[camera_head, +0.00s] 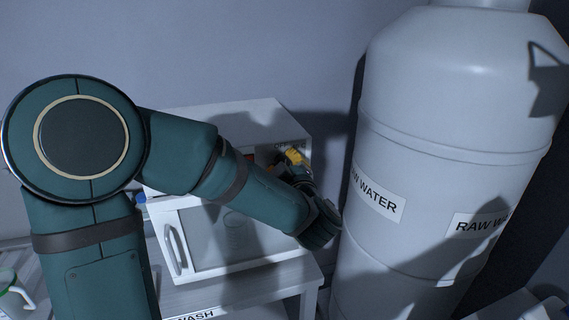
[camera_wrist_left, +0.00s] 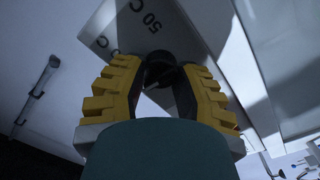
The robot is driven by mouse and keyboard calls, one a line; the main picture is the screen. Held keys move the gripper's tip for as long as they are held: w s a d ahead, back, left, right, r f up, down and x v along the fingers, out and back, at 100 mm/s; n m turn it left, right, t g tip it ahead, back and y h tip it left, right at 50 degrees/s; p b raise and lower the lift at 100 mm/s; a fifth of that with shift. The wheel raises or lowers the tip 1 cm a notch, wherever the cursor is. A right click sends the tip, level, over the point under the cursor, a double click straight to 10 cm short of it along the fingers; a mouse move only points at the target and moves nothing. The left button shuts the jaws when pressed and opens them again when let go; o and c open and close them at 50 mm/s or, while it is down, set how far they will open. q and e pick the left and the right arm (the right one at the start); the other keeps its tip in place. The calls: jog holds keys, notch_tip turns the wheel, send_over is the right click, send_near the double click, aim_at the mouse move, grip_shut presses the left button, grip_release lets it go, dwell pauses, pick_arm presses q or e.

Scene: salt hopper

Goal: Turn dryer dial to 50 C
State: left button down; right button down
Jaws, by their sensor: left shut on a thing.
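The dryer is a white box (camera_head: 275,118) standing left of the tall tank. Its dark dial (camera_wrist_left: 160,66) shows in the left wrist view, next to a printed "50 C" mark (camera_wrist_left: 146,17) on the panel. My left gripper (camera_head: 291,158), with yellow finger pads, is at the upper right of the dryer front. In the left wrist view its fingers are shut on the dial, one pad on each side. In the head view my left arm and gripper hide the dial. My right gripper is not in view.
A large grey tank labelled "RAW WATER" (camera_head: 440,120) stands close to the right of my left wrist. The dryer's door handle (camera_head: 174,250) sticks out at the lower left. A stand marked "WASH" (camera_head: 235,294) is below the dryer. A mug (camera_head: 14,295) is at the lower left.

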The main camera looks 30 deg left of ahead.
pick_arm(q)
jog(key=shift+r+m+p, duration=0.15)
jog(key=shift+m+p, duration=0.2)
jog(key=shift+m, duration=0.35)
jog(key=m+p, duration=0.3)
jog(key=m, duration=0.1)
jog(key=shift+r, duration=0.1)
jog(key=m+p, duration=0.5)
jog(key=m, duration=0.1)
jog(key=shift+w+r+m+g, duration=0.1)
jog(key=shift+m+g, duration=0.2)
jog(key=shift+m+p, duration=0.55)
jog(key=shift+m, duration=0.65)
jog(key=m, duration=0.4)
jog(key=c, duration=0.9)
grip_release()
jog(key=shift+f, duration=0.25)
